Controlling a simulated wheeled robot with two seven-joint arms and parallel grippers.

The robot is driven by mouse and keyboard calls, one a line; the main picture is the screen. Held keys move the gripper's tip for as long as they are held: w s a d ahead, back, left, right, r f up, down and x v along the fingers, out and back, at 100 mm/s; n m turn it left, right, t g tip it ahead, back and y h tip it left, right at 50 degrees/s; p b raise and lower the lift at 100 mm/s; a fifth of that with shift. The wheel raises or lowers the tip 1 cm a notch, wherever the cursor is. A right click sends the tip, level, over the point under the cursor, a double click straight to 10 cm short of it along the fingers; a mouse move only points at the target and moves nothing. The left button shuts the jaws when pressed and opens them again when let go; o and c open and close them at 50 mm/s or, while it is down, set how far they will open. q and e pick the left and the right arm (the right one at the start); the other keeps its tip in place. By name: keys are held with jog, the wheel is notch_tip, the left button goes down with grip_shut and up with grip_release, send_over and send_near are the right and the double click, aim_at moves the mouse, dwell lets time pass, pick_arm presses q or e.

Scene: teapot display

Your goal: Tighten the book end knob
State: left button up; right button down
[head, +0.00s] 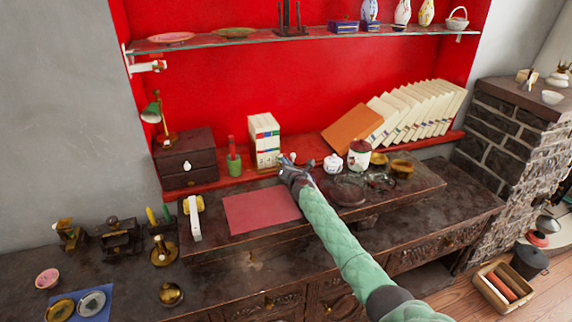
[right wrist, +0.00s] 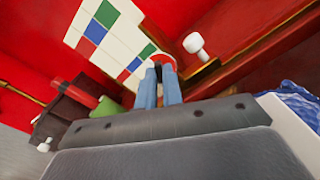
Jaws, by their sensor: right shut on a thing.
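My right gripper (head: 289,165) reaches in at the foot of a short row of white books (head: 264,140) with coloured spine bands. In the right wrist view its two blue fingers (right wrist: 160,80) are close together, with a small red round knob (right wrist: 162,60) at their tips, in front of the books (right wrist: 108,38). The gripper is shut on this knob, which the fingers partly cover. The rest of the book end is hard to make out. A white knob-like piece (right wrist: 195,43) is just right of the fingers, apart from them. My left gripper is out of view.
A green cup (head: 234,164) and a dark drawer box (head: 187,160) stand left of the books. A white lidded pot (head: 333,163) and a jar (head: 359,154) stand to the right. A red mat (head: 262,208) lies bare in front. A glass shelf (head: 300,37) hangs above.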

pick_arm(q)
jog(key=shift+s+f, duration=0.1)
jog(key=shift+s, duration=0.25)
pick_arm(e)
jog(key=c, duration=1.6)
grip_release()
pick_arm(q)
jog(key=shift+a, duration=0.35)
pick_arm(e)
jog(key=shift+o, duration=0.3)
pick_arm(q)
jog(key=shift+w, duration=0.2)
pick_arm(e)
jog(key=shift+s, duration=0.15)
